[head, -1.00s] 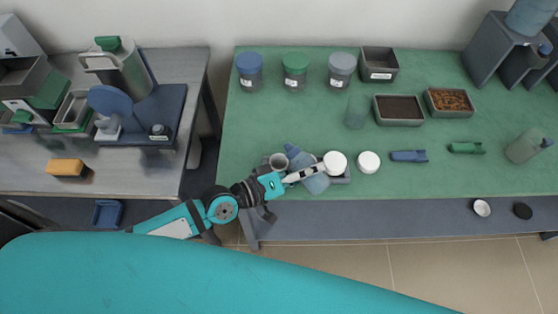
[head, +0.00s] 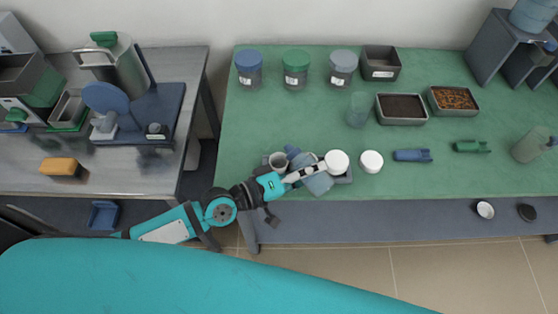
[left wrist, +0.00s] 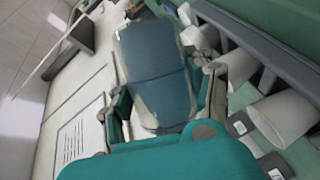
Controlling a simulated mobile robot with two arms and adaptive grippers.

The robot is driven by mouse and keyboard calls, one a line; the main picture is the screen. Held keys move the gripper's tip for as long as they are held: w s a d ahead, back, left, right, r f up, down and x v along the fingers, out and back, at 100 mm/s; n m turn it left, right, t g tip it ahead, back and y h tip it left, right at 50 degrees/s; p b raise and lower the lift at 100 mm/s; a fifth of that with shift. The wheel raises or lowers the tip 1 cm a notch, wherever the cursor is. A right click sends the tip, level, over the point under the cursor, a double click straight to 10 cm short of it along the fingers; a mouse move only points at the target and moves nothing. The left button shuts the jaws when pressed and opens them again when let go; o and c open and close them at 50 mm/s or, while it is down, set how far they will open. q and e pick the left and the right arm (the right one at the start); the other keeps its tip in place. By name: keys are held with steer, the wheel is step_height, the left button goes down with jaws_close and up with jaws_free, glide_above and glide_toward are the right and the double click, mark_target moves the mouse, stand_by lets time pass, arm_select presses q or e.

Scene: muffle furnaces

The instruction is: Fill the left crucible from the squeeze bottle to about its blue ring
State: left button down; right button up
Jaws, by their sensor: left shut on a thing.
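My left gripper (head: 306,174) is shut on the squeeze bottle (head: 319,184), a translucent bottle with blue liquid. The bottle is tilted in the head view, its blue nozzle (head: 292,152) pointing up-left beside the mouth of the left crucible (head: 279,161). I cannot tell whether liquid is flowing. The crucible's inside and blue ring are not clear. In the left wrist view the bottle (left wrist: 155,75) fills the space between the fingers, and pale cups (left wrist: 284,118) stand to the right. My right gripper is not in view.
A white round top (head: 337,162) is just right of the gripper, and a white disc (head: 371,161) lies farther right. Blue (head: 411,155) and green (head: 470,146) holders lie beyond. Lidded jars (head: 249,70) and trays (head: 402,109) stand farther back. The green table's middle is mostly clear.

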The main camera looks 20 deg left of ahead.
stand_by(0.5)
arm_select(q)
steer(key=shift+b, duration=0.4)
steer(key=shift+f, duration=0.1)
stand_by(0.3)
steer(key=shift+d+n+b, duration=0.1)
steer(key=shift+n+b, duration=0.3)
steer(key=shift+b, duration=0.05)
stand_by(0.4)
steer(key=shift+f+b, duration=0.15)
steer(key=shift+b, duration=0.3)
steer(key=shift+n+h+b, duration=0.3)
steer(key=shift+n+b, duration=0.1)
steer(key=shift+b, duration=0.05)
stand_by(2.7)
stand_by(0.3)
